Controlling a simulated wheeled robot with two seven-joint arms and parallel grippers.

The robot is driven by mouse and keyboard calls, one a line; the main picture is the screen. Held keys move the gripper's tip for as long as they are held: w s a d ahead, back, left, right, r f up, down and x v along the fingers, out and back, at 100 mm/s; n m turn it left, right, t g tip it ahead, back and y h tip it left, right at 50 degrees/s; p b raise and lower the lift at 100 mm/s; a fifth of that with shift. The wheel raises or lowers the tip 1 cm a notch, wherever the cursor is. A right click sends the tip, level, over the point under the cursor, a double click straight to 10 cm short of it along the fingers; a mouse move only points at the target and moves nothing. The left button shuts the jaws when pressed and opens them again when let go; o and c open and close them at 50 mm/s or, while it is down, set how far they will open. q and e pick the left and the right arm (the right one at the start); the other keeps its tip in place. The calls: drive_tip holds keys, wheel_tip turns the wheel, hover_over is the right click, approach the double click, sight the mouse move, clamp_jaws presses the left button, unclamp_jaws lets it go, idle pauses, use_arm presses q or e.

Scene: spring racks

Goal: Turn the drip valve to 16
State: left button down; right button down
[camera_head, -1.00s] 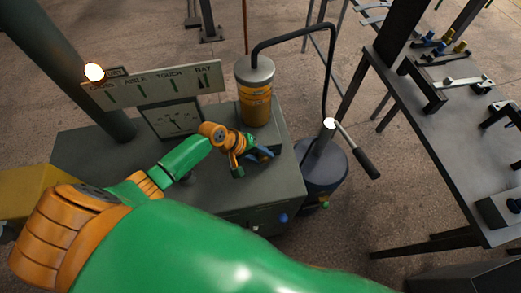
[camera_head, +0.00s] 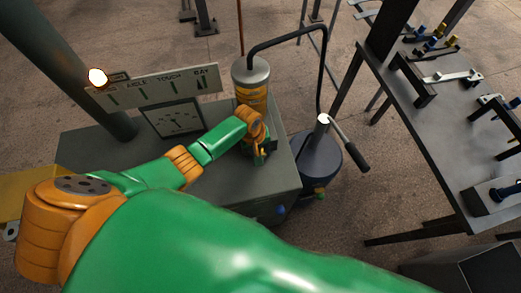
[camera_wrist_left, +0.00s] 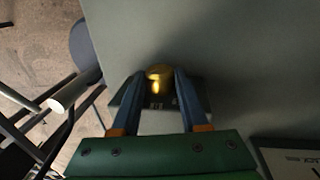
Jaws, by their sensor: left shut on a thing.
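A round brass knob (camera_wrist_left: 160,72), which looks like the drip valve, shows in the left wrist view above a dark plate (camera_wrist_left: 157,103) with small pale marks. I cannot read the marks or the setting. My left gripper (camera_wrist_left: 161,78) has its two blue-grey fingers on either side of the knob and is shut on it. In the head view, my left gripper (camera_head: 260,157) points down over the grey cabinet in front of the yellow canister. The knob and its plate are hidden there by the gripper. My right gripper is not in view.
The yellow canister (camera_head: 252,92) with a grey lid stands at the back of the cabinet (camera_head: 235,195). A sign board (camera_head: 150,90) and a gauge panel (camera_head: 174,119) stand left of it. A lever pump (camera_head: 318,158) stands right. A rack table (camera_head: 440,140) with parts is farther right.

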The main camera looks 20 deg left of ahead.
use_arm(q)
drive_tip(key=shift+s+f, duration=0.1)
drive_tip(key=c, duration=0.7)
unclamp_jaws()
drive_tip(key=shift+r, duration=0.55)
drive_tip(key=shift+s+a+r, duration=0.15)
drive_tip(key=shift+r, duration=0.85)
drive_tip(key=shift+s+a+r, duration=0.1)
drive_tip(key=shift+r, duration=0.9)
drive_tip(key=shift+s+a+r, duration=0.15)
drive_tip(key=shift+r, duration=0.85)
